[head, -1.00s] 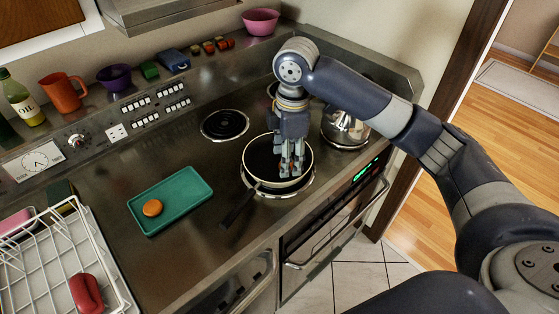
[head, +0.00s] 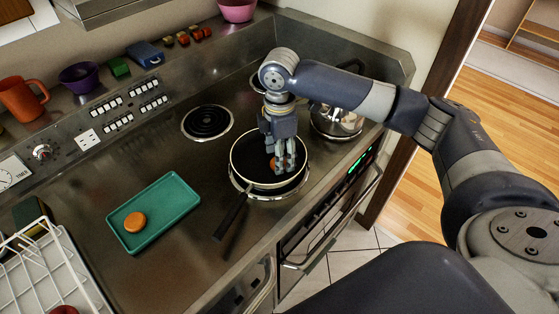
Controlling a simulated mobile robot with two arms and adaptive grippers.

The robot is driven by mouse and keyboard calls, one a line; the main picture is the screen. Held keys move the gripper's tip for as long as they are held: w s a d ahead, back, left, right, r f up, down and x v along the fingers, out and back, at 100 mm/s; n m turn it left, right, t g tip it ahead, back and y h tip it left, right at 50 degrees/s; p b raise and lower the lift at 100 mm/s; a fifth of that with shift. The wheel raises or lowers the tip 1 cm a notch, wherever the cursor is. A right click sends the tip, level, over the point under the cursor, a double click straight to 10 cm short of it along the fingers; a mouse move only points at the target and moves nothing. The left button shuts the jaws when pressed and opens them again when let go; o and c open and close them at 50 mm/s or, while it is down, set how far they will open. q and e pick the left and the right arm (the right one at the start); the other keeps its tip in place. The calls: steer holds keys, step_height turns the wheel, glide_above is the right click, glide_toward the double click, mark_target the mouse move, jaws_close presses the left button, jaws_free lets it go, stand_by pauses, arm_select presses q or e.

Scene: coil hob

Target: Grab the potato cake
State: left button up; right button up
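My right gripper (head: 282,163) points down into the black frying pan (head: 250,172), which sits on the front coil burner. A small orange-brown patch (head: 272,163) shows beside the fingers inside the pan, probably a potato cake mostly hidden by them. The fingertips are small and partly overlapping, so I cannot tell whether they are open or closed on it. Another round orange-brown cake (head: 135,222) lies on the green tray (head: 172,208) to the left of the pan. My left gripper is not in view.
The pan's dark handle (head: 231,216) points toward the counter's front edge. A shiny metal pot (head: 338,122) stands right of the pan. An empty coil burner (head: 208,122) is behind left. A white wire rack (head: 40,270) stands at the lower left.

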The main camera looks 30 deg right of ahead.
steer(key=shift+f, duration=0.85)
steer(key=shift+c, duration=0.3)
steer(key=c, duration=0.7)
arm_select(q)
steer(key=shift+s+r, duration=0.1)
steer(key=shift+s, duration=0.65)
